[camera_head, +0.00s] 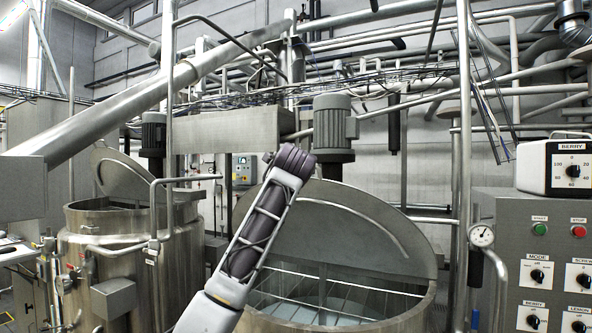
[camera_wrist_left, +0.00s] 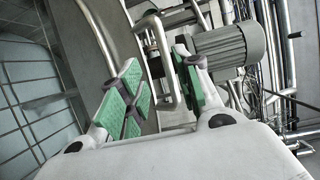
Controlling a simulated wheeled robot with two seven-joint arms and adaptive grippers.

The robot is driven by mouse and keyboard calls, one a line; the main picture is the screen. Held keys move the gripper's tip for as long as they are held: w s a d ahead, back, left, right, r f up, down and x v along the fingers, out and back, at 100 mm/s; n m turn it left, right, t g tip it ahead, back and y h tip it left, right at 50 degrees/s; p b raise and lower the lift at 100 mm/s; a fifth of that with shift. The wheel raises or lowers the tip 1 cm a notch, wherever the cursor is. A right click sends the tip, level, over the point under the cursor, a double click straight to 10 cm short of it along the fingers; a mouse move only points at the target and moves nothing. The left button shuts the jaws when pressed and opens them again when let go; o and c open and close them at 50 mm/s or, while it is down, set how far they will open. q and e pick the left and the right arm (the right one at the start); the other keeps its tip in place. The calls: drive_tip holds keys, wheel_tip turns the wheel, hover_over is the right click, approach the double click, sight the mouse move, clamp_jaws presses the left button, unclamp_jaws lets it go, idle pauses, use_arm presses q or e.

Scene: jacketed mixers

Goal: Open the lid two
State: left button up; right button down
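A large round metal lid (camera_head: 345,215) stands tilted up at the back of the right mixer tank (camera_head: 405,318), whose barred interior shows below it. My left arm crosses in front of this lid in the head view, and its gripper cannot be made out there. In the left wrist view my left gripper (camera_wrist_left: 155,95) is open, its green-padded fingers apart. A bent metal handle (camera_wrist_left: 158,38) reaches into the space between the fingers; whether it touches a pad is unclear. The lid's curved metal (camera_wrist_left: 95,30) and tank bars lie at the left. My right gripper is not in view.
A second mixer tank (camera_head: 130,245) at the left also has its lid (camera_head: 122,172) raised. A grey motor (camera_head: 334,122) sits behind the right lid. A vertical pipe with a gauge (camera_head: 481,236) and a control panel (camera_head: 545,265) stand at the right. Pipes crowd the area above.

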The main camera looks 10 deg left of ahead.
use_arm(q)
drive_tip(key=s, duration=0.7)
drive_tip(key=shift+d+r, duration=0.15)
drive_tip(key=shift+d, duration=0.1)
idle(0.6)
